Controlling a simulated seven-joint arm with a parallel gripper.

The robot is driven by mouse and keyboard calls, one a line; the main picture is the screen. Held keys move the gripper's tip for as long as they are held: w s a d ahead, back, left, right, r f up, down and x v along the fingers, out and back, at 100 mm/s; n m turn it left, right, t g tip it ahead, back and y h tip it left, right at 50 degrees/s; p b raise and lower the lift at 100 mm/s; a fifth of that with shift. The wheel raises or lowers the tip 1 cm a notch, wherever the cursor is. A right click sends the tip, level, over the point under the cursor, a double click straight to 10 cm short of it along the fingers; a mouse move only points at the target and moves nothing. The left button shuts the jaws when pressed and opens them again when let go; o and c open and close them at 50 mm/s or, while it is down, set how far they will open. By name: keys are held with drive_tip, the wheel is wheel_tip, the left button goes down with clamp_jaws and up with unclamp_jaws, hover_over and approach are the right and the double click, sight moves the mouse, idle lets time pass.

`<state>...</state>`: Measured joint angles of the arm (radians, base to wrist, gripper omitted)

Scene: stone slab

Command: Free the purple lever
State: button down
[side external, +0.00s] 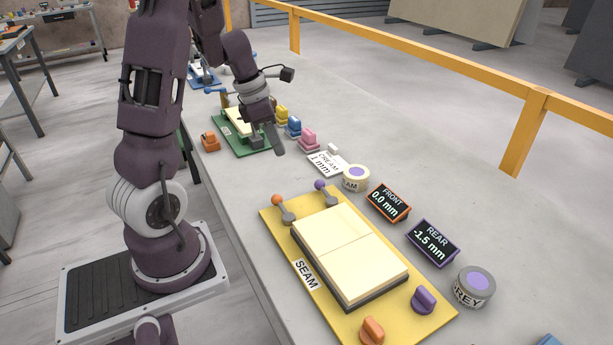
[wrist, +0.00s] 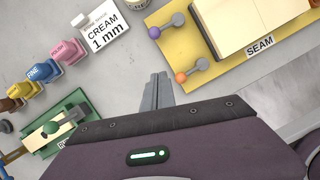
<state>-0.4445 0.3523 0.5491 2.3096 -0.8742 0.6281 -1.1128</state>
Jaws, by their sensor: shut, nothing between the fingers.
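The purple lever (side external: 327,194) is a grey arm with a purple ball knob at the far edge of the yellow board (side external: 272,239). It also shows in the wrist view (wrist: 165,26), above and a little right of the fingertips. An orange-knobbed lever (side external: 284,209) sits beside it, and shows in the wrist view (wrist: 192,70). Two cream slabs (side external: 348,252) lie on the board, labelled SEAM. My gripper (side external: 279,151) is shut and empty, raised above the slab near the green board, apart from both levers. Its closed fingertips point forward in the wrist view (wrist: 159,78).
Displays read FRONT 0.0 mm (side external: 388,202) and REAR -1.5 mm (side external: 433,242). A cream tub (side external: 355,179), a grey tub (side external: 474,287) and a CREAM 1 mm card (side external: 325,164) stand nearby. Orange (side external: 372,332) and purple (side external: 424,299) blocks sit at the board's near end. Several coloured blocks stand by the green board (side external: 240,146).

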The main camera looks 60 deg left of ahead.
approach(313, 191)
drive_tip(key=s+f, duration=0.1)
drive_tip(key=f, duration=0.1)
drive_tip(key=s+f, duration=0.1)
drive_tip(key=f, duration=0.1)
drive_tip(key=shift+s+a, duration=0.25)
drive_tip(key=shift+s, duration=0.15)
drive_tip(key=w, duration=0.2)
drive_tip(key=shift+w+d, duration=0.35)
drive_tip(key=shift+d, duration=0.05)
drive_tip(key=shift+w+d+f, duration=0.1)
drive_tip(key=shift+w+d, duration=0.05)
drive_tip(key=shift+w, duration=0.4)
drive_tip(key=shift+w, duration=0.1)
